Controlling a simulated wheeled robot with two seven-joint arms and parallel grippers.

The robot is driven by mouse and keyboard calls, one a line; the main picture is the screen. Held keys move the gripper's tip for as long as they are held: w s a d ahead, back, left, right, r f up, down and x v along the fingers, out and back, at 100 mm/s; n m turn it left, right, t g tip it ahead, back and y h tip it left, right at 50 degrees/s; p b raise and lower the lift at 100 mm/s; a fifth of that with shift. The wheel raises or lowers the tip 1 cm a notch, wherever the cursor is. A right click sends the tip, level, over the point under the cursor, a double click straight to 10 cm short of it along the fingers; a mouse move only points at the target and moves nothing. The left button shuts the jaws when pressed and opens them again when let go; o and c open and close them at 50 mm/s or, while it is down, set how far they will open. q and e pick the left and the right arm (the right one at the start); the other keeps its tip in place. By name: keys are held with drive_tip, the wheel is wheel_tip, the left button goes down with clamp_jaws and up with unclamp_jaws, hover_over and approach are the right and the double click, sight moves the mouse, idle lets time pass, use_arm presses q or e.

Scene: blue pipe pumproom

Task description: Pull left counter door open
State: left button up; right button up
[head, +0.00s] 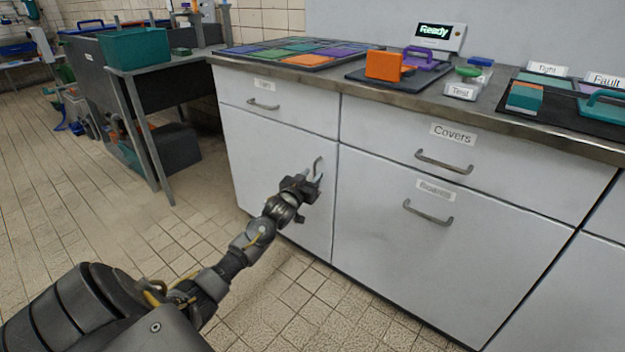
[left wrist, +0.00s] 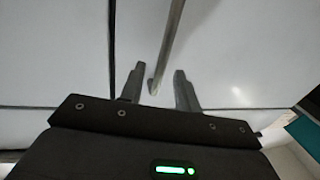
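The left counter door (head: 262,165) is a light grey panel under the small left drawer, and it sits flush with the cabinet front. Its upright metal handle (head: 319,166) is near the door's right edge. My left gripper (head: 313,181) is at the handle's lower part. In the left wrist view the two fingers (left wrist: 160,85) are apart, with the lower end of the handle (left wrist: 168,50) in the gap between them. A space shows on both sides of the handle. I cannot tell how deep it sits between the fingers. My right gripper is out of view.
The Covers drawer (head: 480,165) and the panel with a bar handle (head: 400,235) below it are to the right, both closed. The countertop (head: 330,82) above carries trays and blocks. The tiled floor (head: 190,235) before the door's left side is clear. A dark bench (head: 140,85) stands further left.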

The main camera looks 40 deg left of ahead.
use_arm(q)
drive_tip(key=shift+w+a, duration=0.1)
drive_tip(key=shift+w, duration=0.4)
clamp_jaws()
